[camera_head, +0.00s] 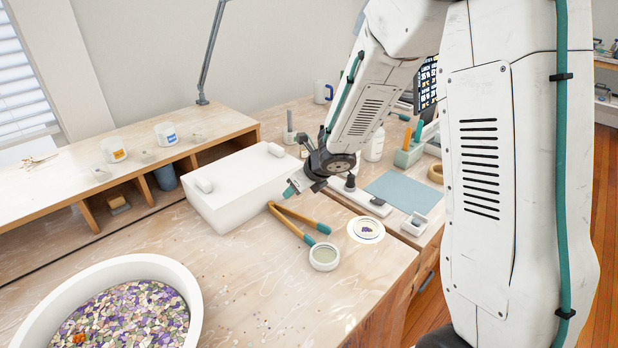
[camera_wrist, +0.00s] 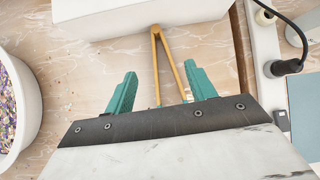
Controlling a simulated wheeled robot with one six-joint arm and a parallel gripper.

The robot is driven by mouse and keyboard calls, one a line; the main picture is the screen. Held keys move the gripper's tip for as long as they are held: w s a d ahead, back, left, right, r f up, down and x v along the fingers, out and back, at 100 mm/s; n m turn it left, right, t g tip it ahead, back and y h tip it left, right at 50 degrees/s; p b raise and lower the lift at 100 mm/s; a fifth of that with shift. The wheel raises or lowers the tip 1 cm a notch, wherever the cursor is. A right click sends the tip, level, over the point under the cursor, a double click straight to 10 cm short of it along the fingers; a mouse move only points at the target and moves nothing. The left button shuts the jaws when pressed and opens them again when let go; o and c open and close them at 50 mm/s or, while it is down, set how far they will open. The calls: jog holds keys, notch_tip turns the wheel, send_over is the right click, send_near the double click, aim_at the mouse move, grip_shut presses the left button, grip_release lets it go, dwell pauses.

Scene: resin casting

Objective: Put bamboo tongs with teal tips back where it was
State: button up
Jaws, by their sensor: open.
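The bamboo tongs with teal tips (camera_head: 291,220) lie on the wooden bench, in front of the white box. Their legs are spread, with the joined end toward the box and the teal tips toward a small round dish. In the wrist view the tongs' bamboo legs (camera_wrist: 157,58) show between my gripper's teal fingers, joined end away from me; the teal tips are hidden behind the gripper body. My gripper (camera_head: 291,190) is open and empty; it also shows in the wrist view (camera_wrist: 160,76). In the head view it is near the joined end, seemingly above it.
A white box (camera_head: 235,190) stands just behind the tongs. A round dish (camera_head: 324,257) and a white disc (camera_head: 366,239) lie by the tips. A large white bowl (camera_head: 190,290) of coloured chips is front left. The bench front is mostly clear.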

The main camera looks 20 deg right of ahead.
jog(key=s+d+r+m+h, duration=0.4)
jog(key=s+d+r+m, duration=0.25)
jog(key=r+m, duration=0.4)
jog(key=s+d+r+m+h, duration=0.3)
jog(key=s+d+r+m, duration=0.3)
jog(key=r+m, duration=0.4)
jog(key=s+a+m+g+y, duration=0.2)
jog(key=s+a+m+g, duration=0.1)
jog(key=s+m, duration=0.7)
jog(key=s+a+f+m+g+y, duration=0.1)
jog(key=s+a+m+g+y, duration=0.1)
jog(key=s+a+m, duration=0.4)
jog(key=s+m, duration=0.4)
jog(key=s, duration=0.4)
jog(key=shift+a+m+g, duration=0.3)
jog(key=shift+m+g, duration=0.05)
jog(key=shift+g, duration=0.05)
jog(key=shift+f, duration=0.1)
